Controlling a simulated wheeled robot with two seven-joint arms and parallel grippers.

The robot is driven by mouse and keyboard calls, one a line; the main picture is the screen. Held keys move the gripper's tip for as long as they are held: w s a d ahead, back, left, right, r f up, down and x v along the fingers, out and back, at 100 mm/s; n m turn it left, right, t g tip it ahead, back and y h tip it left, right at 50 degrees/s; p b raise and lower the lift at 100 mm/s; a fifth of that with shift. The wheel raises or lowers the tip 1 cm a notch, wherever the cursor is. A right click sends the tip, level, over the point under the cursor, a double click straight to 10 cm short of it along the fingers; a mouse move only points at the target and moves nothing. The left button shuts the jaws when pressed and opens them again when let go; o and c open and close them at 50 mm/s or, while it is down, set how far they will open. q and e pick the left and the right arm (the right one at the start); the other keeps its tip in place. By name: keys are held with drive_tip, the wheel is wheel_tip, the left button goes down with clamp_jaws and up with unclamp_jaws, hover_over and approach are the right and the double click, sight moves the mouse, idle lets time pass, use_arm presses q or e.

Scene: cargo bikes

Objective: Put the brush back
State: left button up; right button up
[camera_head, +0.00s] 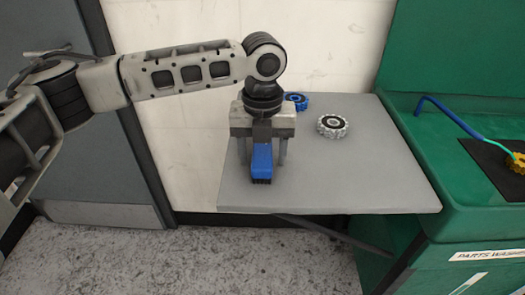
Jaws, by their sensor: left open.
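A blue block with a dark front end (262,163), which looks like the brush, lies on the grey side table (330,192) near its front left. My left gripper (263,158) comes down over it from above, with one finger on each side of the block. The fingers are apart, and I see gaps between them and the block. The back part of the block is hidden under the gripper. My right gripper is not in view.
A grey-white toothed ring (332,126) and a blue toothed ring (297,101) lie behind on the table. At right stands a green parts washer (466,228) with a blue spout (450,114), a teal rod (492,140) and a yellow toothed part (519,162). The table's right half is clear.

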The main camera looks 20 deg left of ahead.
sight(263, 151)
use_arm(q)
wheel_tip(263, 151, up, 12)
drive_tip(key=shift+p, duration=0.45)
drive_tip(key=shift+s, duration=0.1)
